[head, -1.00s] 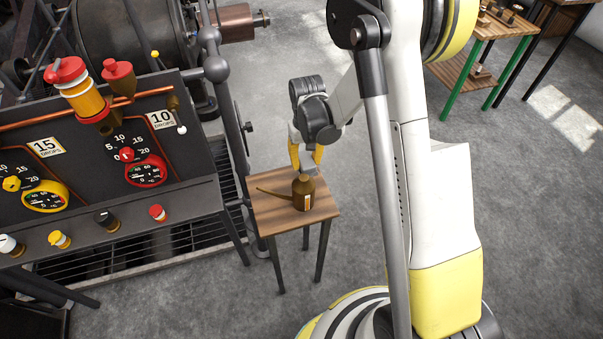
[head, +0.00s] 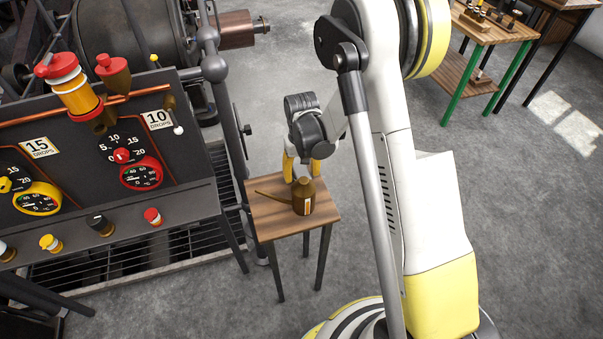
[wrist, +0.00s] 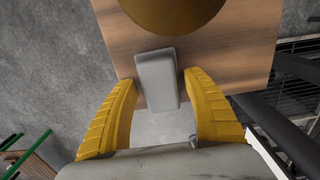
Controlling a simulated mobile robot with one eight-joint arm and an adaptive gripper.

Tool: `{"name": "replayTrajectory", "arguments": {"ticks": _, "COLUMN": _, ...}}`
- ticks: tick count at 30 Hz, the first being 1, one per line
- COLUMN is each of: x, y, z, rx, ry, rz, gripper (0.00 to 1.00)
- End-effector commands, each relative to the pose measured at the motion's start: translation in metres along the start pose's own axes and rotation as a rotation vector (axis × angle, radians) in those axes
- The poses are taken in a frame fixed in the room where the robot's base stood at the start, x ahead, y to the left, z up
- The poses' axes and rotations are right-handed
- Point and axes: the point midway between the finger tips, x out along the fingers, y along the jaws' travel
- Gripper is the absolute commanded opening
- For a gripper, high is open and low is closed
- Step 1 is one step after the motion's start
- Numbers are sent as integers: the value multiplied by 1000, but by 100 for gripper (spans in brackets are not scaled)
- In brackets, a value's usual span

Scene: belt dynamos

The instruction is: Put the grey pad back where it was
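The grey pad (wrist: 157,78) lies at the edge of the small wooden table (head: 270,222), close to the brown oil can (head: 302,200). In the wrist view the can (wrist: 172,12) is a round brown shape just beyond the pad. My gripper (head: 302,176) is over the far side of the table, behind the can. Its yellow fingers (wrist: 160,80) stand apart on both sides of the pad, with a small gap showing on each side. The pad is mostly hidden behind the can in the head view.
A dark control panel (head: 100,190) with gauges, knobs and red oilers stands left of the table. A bench with green legs (head: 462,92) is at the upper right. The grey floor between them is clear.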

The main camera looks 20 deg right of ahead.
Motion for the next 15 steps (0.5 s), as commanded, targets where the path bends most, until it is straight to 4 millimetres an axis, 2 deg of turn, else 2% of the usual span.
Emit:
{"name": "replayTrajectory", "arguments": {"ticks": 9, "x": -6, "y": 0, "z": 0, "rx": 0, "ry": 0, "rz": 0, "gripper": 58}}
{"name": "replayTrajectory", "arguments": {"ticks": 11, "x": -14, "y": 0, "z": 0, "rx": 0, "ry": 0, "rz": 0, "gripper": 58}}
{"name": "replayTrajectory", "arguments": {"ticks": 15, "x": -45, "y": 0, "z": 0, "rx": 0, "ry": 0, "rz": 0, "gripper": 58}}
